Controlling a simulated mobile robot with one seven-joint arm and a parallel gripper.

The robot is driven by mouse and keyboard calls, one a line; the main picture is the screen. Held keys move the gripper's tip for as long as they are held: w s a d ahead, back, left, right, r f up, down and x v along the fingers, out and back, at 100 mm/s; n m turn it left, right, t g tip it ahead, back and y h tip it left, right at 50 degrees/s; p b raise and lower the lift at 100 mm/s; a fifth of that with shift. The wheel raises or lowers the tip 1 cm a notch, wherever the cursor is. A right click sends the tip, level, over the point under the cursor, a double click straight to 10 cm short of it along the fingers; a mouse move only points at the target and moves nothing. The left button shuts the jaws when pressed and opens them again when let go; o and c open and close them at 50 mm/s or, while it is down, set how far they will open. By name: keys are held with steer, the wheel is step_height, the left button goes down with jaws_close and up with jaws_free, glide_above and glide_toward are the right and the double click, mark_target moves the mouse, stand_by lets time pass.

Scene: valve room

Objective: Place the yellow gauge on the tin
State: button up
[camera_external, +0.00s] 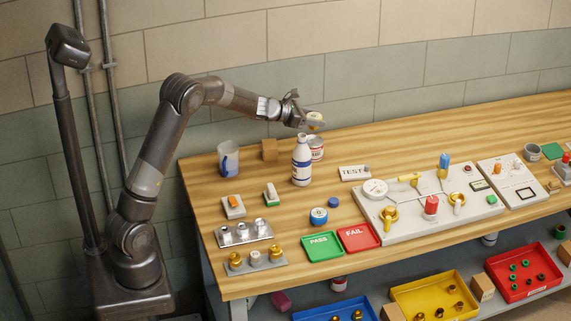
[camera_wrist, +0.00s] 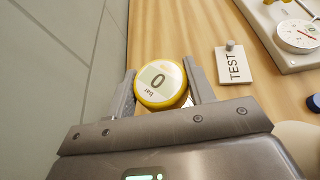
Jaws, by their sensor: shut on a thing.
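The yellow gauge (camera_wrist: 161,84) has a round yellow rim and a pale face reading "0 bar". My gripper (camera_wrist: 160,72) is shut on it, with one finger on each side. In the external view the gauge (camera_external: 314,119) is held above a white tin (camera_external: 317,149) with a red label. The tin stands upright near the back of the bench, partly hidden by the bottle. In the wrist view the gauge and gripper hide most of what lies below.
A white and blue bottle (camera_external: 301,164) stands just in front of the tin. A wooden block (camera_external: 270,149) and a jug (camera_external: 228,158) are to the left. A TEST plate (camera_external: 354,173) and a valve panel (camera_external: 430,204) lie to the right. The wall is close behind.

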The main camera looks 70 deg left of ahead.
steer(key=shift+f, duration=2.6)
steer(key=shift+f, duration=0.2)
steer(key=o, duration=1.1)
steer(key=shift+r, duration=0.25)
steer(key=v, duration=1.2)
